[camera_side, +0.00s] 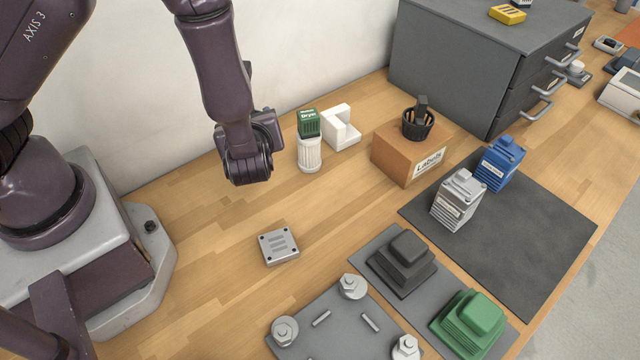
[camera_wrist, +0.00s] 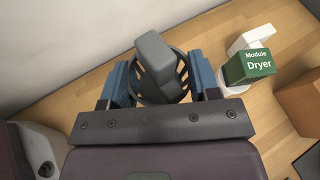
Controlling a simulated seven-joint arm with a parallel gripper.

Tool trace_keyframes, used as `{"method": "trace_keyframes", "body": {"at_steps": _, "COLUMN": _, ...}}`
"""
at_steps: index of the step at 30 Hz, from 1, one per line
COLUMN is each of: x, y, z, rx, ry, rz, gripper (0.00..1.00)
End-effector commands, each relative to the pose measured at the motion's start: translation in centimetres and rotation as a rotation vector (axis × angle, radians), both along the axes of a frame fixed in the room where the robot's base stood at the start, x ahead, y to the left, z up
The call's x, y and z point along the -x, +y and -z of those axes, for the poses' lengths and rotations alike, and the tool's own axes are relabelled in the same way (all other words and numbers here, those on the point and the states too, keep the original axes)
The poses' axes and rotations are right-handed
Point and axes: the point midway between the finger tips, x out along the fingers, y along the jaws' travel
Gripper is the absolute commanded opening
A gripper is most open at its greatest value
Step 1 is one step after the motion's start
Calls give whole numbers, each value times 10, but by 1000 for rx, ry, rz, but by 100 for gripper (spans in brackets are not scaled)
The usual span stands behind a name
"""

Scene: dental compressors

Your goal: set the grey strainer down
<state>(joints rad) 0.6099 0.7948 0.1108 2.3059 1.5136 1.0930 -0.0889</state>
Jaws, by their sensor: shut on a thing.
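The grey strainer (camera_wrist: 154,58), a round slotted basket with a thick grey block handle, is between the blue-padded fingers of my gripper (camera_wrist: 160,80) in the wrist view. My gripper is shut on it. In the side view my gripper (camera_side: 248,165) hangs over the wooden bench, left of the dryer module; its fingers and the held strainer are hidden behind my wrist there. The gap between strainer and bench cannot be judged. A second, darker strainer (camera_side: 418,122) stands on a cardboard box marked Labels (camera_side: 398,165).
The green-topped dryer module (camera_side: 309,150) and a white stepped block (camera_side: 341,128) stand right of my gripper. A grey square plate (camera_side: 279,245) lies in front. A dark mat (camera_side: 530,235) holds silver and blue units. The wall is close behind; bare bench lies between gripper and plate.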

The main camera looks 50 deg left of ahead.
Motion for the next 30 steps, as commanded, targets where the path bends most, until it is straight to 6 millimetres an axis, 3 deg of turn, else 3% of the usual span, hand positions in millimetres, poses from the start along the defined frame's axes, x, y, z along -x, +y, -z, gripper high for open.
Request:
{"method": "trace_keyframes", "body": {"at_steps": 1, "x": 5, "y": -21, "z": -4, "rx": 2, "ry": 5, "rz": 78, "gripper": 34}}
{"method": "trace_keyframes", "body": {"at_steps": 6, "x": 29, "y": -71, "z": -15, "rx": -2, "ry": 13, "rz": 303, "gripper": 34}}
{"method": "trace_keyframes", "body": {"at_steps": 10, "x": 48, "y": -91, "z": -22, "rx": -9, "ry": 14, "rz": 430, "gripper": 34}}
{"method": "trace_keyframes", "body": {"at_steps": 14, "x": 55, "y": -92, "z": -24, "rx": -17, "ry": 11, "rz": 478, "gripper": 33}}
{"method": "trace_keyframes", "body": {"at_steps": 17, "x": 41, "y": -95, "z": -18, "rx": -15, "ry": -2, "rz": 473, "gripper": 34}}
{"method": "trace_keyframes", "body": {"at_steps": 26, "x": -30, "y": -117, "z": 15, "rx": -15, "ry": -4, "rz": 471, "gripper": 33}}
{"method": "trace_keyframes", "body": {"at_steps": 30, "x": -51, "y": -124, "z": 43, "rx": -16, "ry": 0, "rz": 472, "gripper": 33}}
